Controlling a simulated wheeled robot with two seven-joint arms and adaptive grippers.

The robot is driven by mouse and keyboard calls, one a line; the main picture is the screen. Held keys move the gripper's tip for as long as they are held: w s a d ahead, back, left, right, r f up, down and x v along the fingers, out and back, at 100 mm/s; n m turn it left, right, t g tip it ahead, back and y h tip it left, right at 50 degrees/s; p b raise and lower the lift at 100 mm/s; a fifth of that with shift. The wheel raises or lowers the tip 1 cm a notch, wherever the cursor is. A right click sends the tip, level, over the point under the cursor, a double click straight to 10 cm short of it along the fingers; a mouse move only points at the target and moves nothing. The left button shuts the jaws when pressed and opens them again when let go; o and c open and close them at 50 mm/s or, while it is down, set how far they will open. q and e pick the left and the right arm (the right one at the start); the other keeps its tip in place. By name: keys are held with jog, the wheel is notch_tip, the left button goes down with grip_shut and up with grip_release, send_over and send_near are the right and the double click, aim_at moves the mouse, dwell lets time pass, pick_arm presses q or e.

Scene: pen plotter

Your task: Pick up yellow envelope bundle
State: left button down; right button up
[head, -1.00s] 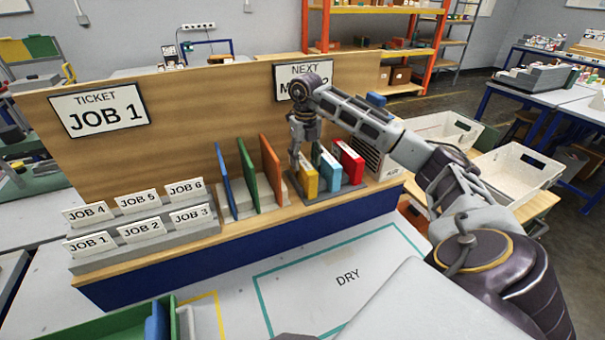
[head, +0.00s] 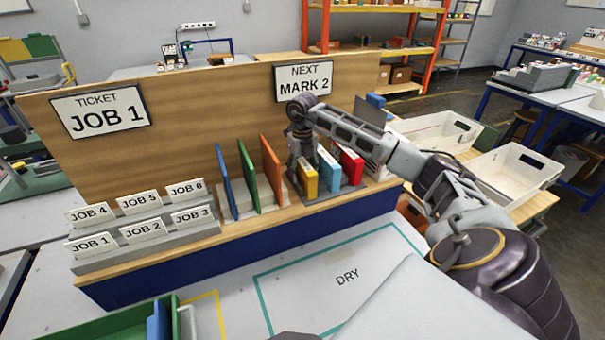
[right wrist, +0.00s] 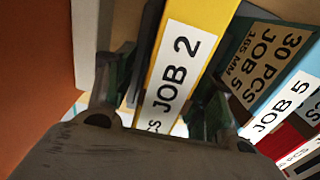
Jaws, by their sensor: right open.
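The yellow envelope bundle (head: 309,184) stands upright in a slot of the rack, leftmost of the colored bundles. In the right wrist view the yellow bundle (right wrist: 185,62) shows its white JOB 2 label close up. My right gripper (head: 303,163) is at the top of the yellow bundle, open. In the right wrist view its fingers (right wrist: 165,95) lie on either side of the bundle; I cannot tell whether they touch it. My left gripper is not in view.
A blue bundle (head: 329,170) labelled JOB 5 and a red bundle (head: 351,163) stand close to the right. Blue, green and orange dividers (head: 271,170) stand to the left. A wooden back panel (head: 200,110) rises behind. White bins (head: 515,172) are at the right.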

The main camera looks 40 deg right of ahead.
dwell(0.4)
grip_shut()
jog(key=shift+r, duration=0.1)
jog(key=shift+r+b, duration=0.3)
jog(key=shift+r, duration=4.65)
